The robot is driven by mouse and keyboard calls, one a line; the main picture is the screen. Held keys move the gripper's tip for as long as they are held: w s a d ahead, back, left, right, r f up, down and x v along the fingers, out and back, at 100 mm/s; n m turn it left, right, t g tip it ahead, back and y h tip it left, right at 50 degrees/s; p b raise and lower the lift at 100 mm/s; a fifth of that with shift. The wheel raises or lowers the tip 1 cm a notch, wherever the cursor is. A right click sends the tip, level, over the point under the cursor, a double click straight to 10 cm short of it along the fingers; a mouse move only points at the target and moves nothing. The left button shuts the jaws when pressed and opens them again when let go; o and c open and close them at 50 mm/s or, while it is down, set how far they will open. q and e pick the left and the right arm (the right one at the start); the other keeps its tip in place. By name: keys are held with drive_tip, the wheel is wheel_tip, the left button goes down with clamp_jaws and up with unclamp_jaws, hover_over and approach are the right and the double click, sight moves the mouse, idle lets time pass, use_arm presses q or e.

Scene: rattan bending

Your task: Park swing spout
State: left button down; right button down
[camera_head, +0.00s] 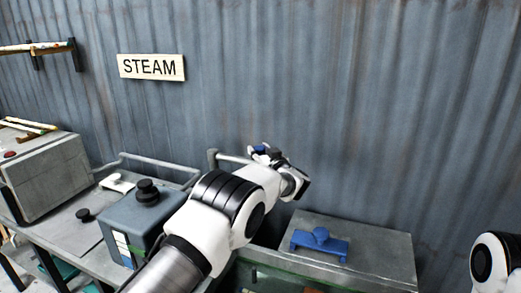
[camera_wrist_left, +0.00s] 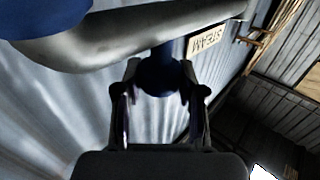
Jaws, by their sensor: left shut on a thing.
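The swing spout (camera_head: 234,158) is a grey pipe that reaches right from an upright post (camera_head: 212,160) by the wall in the head view. In the left wrist view the pipe (camera_wrist_left: 110,44) crosses the top, with a dark blue knob (camera_wrist_left: 160,74) hanging below it. My left gripper (camera_head: 262,152) is at the spout's right end, its two fingers closed on either side of the blue knob. My left arm hides part of what lies below the spout. My right gripper is out of view; only a white arm part shows at the lower right.
A blue-grey tank (camera_head: 135,215) with a black knob stands left of my arm. A grey steam box (camera_head: 48,175) is at far left. A blue clamp (camera_head: 320,243) sits on a grey lid (camera_head: 375,252) at right. A STEAM sign (camera_head: 151,67) hangs on the corrugated wall.

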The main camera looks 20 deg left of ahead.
use_arm(q)
drive_tip(key=shift+a, duration=0.1)
drive_tip(key=c, duration=0.8)
unclamp_jaws()
drive_tip(key=shift+o, duration=0.6)
drive_tip(key=shift+w+a+f, duration=0.1)
drive_tip(key=shift+w+f, duration=0.1)
drive_tip(key=shift+w+a+f, duration=0.15)
drive_tip(key=shift+w+f, duration=0.05)
drive_tip(key=shift+w, duration=0.15)
drive_tip(key=v, duration=0.7)
drive_tip(key=shift+s, duration=0.2)
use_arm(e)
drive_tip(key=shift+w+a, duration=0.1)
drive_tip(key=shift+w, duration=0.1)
use_arm(q)
drive_tip(key=shift+f, duration=0.1)
